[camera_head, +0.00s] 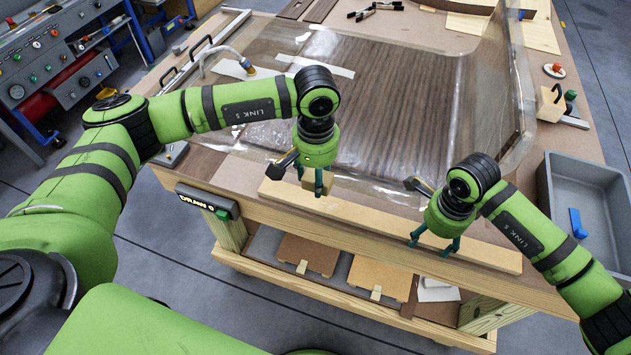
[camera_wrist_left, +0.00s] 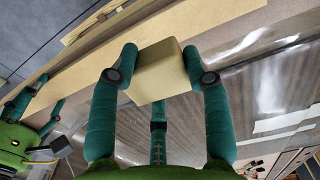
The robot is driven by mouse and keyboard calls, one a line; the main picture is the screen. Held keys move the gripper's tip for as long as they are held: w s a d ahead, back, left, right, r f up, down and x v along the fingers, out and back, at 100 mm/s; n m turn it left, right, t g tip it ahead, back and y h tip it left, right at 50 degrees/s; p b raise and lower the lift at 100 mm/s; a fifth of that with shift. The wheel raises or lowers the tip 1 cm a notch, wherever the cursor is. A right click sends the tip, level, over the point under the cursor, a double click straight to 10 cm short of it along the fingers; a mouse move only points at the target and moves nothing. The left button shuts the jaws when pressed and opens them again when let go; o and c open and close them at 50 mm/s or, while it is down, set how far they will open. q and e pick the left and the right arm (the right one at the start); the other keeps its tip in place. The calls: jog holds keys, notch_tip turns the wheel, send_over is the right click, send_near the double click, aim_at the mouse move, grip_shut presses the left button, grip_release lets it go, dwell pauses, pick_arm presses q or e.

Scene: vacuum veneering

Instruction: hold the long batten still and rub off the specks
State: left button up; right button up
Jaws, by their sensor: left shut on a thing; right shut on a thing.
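The long batten (camera_head: 365,226) is a pale wood strip lying along the bench's front edge; it also shows in the left wrist view (camera_wrist_left: 215,18). My left gripper (camera_head: 316,187) is above the batten's left part, shut on a small tan block (camera_wrist_left: 157,70). In the left wrist view the block is clear between the fingers, close to the batten; I cannot tell whether they touch. My right gripper (camera_head: 431,246) is shut on the batten right of its middle, with a finger on each side. I cannot make out any specks on the batten.
Behind the batten lies a dark veneered panel (camera_head: 400,95) under clear film (camera_head: 490,130). A grey bin (camera_head: 590,170) with a blue item (camera_head: 577,223) stands at the right. A drawn-down sign box (camera_head: 207,202) is on the bench front. Boards (camera_head: 308,254) lie on the shelf below.

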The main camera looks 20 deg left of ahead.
aim_at(314, 200)
pick_arm(q)
jog(key=shift+r, duration=1)
jog(key=shift+f, duration=0.1)
jog(key=shift+f, duration=3.3)
jog(key=shift+d+f, duration=0.75)
jog(key=shift+d, duration=0.1)
jog(key=shift+c, duration=0.6)
jog(key=shift+d, duration=1.15)
jog(key=shift+a+r, duration=0.1)
jog(key=shift+a, duration=2)
jog(key=shift+d+r, duration=0.1)
jog(key=shift+r, duration=3.95)
